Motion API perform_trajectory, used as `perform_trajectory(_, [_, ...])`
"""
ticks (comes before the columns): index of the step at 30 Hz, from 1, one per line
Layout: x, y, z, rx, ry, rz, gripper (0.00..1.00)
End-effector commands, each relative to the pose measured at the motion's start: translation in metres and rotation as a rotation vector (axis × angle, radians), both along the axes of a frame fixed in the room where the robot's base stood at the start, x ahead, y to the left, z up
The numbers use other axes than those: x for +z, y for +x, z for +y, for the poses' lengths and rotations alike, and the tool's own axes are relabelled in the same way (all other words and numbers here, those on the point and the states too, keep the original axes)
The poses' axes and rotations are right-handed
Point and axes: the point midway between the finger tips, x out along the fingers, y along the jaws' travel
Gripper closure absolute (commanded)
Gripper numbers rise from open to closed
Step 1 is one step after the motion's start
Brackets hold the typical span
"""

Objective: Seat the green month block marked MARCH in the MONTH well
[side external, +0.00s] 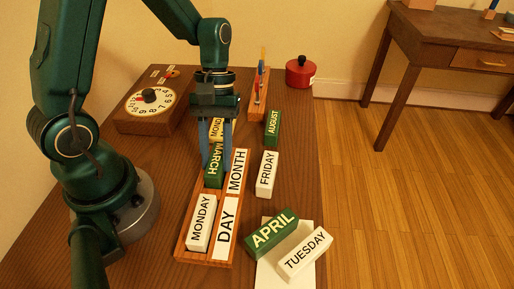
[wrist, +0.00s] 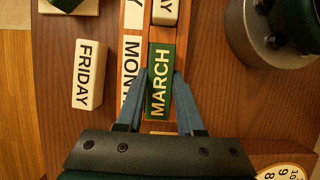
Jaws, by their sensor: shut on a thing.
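The green MARCH block (side external: 214,166) is between the two blue fingers of my gripper (side external: 214,150), which is shut on its sides. It also shows in the wrist view (wrist: 160,80), lined up lengthwise with the wooden calendar tray (side external: 209,262). The block is at the MONTH well, beside the white MONTH label (side external: 237,171). I cannot tell whether it rests on the well floor or is slightly above it. The white MONDAY block (side external: 201,222) lies in the other well, beside the DAY label (side external: 227,228).
Right of the tray are a white FRIDAY block (side external: 267,174) and green AUGUST block (side external: 272,127). A green APRIL block (side external: 271,235) and white TUESDAY block (side external: 305,253) lie nearer. A dial box (side external: 155,120) and red pot (side external: 300,72) stand farther back.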

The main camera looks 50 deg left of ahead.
Motion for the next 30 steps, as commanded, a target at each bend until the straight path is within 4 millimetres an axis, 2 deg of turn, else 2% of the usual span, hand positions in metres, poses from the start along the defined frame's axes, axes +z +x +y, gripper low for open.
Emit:
perform_trajectory(8, [-0.006,0.000,0.000,0.001,0.002,0.000,1.00])
perform_trajectory(9, [-0.006,0.000,0.000,0.001,0.001,0.001,0.48])
perform_trajectory(10, [-0.007,0.000,0.000,0.000,0.001,0.002,0.37])
perform_trajectory(11, [-0.007,-0.001,0.000,0.000,0.001,0.002,0.34])
perform_trajectory(16, [-0.004,-0.001,-0.001,-0.001,0.001,0.003,0.34])
perform_trajectory(20, [0.008,0.001,0.000,-0.001,0.001,-0.003,0.34])
perform_trajectory(30, [0.070,0.020,0.019,0.002,0.002,-0.007,0.34])
